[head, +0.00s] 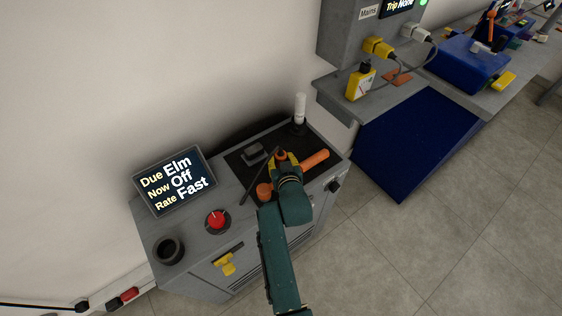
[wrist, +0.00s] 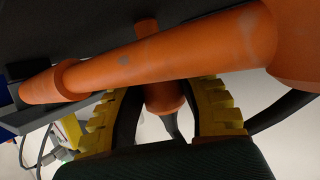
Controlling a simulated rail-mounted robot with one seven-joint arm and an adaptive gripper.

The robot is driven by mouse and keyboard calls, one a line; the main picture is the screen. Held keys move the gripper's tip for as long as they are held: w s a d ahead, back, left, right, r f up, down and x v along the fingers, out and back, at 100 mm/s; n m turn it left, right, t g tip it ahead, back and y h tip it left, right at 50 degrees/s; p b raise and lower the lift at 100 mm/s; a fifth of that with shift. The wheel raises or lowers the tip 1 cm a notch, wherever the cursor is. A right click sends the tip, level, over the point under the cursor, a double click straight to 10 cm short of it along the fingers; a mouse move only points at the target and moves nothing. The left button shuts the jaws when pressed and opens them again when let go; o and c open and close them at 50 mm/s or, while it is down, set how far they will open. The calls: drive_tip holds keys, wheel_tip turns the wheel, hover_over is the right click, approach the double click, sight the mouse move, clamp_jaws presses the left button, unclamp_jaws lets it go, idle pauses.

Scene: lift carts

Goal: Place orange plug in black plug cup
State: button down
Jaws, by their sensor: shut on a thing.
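My gripper (head: 283,160), yellow-fingered on a teal arm, is over the dark mat on the grey cart. It is shut on the orange plug (wrist: 163,97), a collared orange piece between the fingers in the wrist view. A long orange bar (wrist: 150,57) crosses in front of it there. In the head view, an orange bar end (head: 316,160) shows right of the gripper and a round orange end (head: 264,190) left of it. I cannot tell whether bar and plug are one piece. The black plug cup (head: 168,250) stands open and apart at the cart's left end.
A tilted display (head: 174,181) and a red knob (head: 217,220) lie between cup and gripper. A white-topped post (head: 300,110) stands behind the mat (head: 237,162). A yellow handle (head: 228,264) is on the cart's front. A grey box with yellow plugs is further right.

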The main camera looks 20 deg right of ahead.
drive_tip(key=shift+w, duration=0.1)
drive_tip(key=c, duration=0.8)
unclamp_jaws()
drive_tip(key=shift+o, duration=0.2)
